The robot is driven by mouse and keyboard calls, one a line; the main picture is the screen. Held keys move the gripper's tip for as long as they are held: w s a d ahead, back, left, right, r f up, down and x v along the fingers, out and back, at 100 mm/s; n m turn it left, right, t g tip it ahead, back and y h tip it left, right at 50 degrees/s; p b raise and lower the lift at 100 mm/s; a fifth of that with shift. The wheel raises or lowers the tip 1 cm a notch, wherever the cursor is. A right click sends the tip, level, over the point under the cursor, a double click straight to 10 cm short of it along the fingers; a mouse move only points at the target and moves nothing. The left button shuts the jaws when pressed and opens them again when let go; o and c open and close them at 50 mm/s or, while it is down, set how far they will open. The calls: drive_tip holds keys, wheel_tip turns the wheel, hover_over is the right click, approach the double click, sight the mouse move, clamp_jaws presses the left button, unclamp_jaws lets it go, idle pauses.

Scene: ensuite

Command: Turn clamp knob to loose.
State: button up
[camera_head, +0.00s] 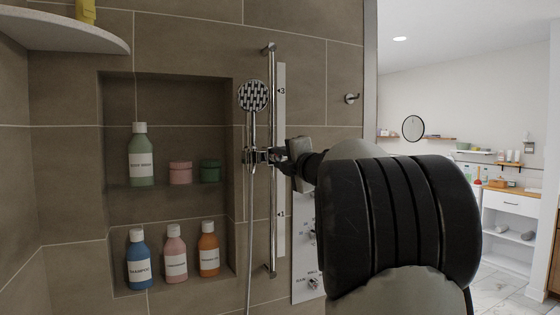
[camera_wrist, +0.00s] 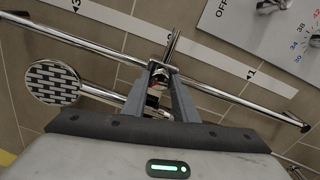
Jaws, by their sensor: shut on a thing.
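The chrome shower rail (camera_head: 272,215) stands upright on the tiled wall, and the hand shower (camera_head: 253,96) hangs in its slider clamp (camera_head: 252,157). My gripper (camera_head: 275,157) reaches the clamp from the right. In the wrist view my gripper's two grey fingers (camera_wrist: 162,76) converge at the rail and are shut on the clamp knob (camera_wrist: 157,81). The fingers hide much of the knob, and its turn angle cannot be told. The hand shower's round head (camera_wrist: 53,84) is left of the fingers in the wrist view.
A white scale strip (camera_head: 281,110) runs beside the rail. A control panel (camera_head: 304,245) with knobs is lower right of it. A wall niche (camera_head: 120,100) holds bottles and jars on the left. A hose (camera_head: 249,240) hangs below the clamp.

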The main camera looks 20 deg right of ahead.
drive_tip(key=shift+r, duration=0.1)
drive_tip(key=o, duration=1)
drive_tip(key=shift+o, duration=0.2)
drive_tip(key=shift+s, duration=0.1)
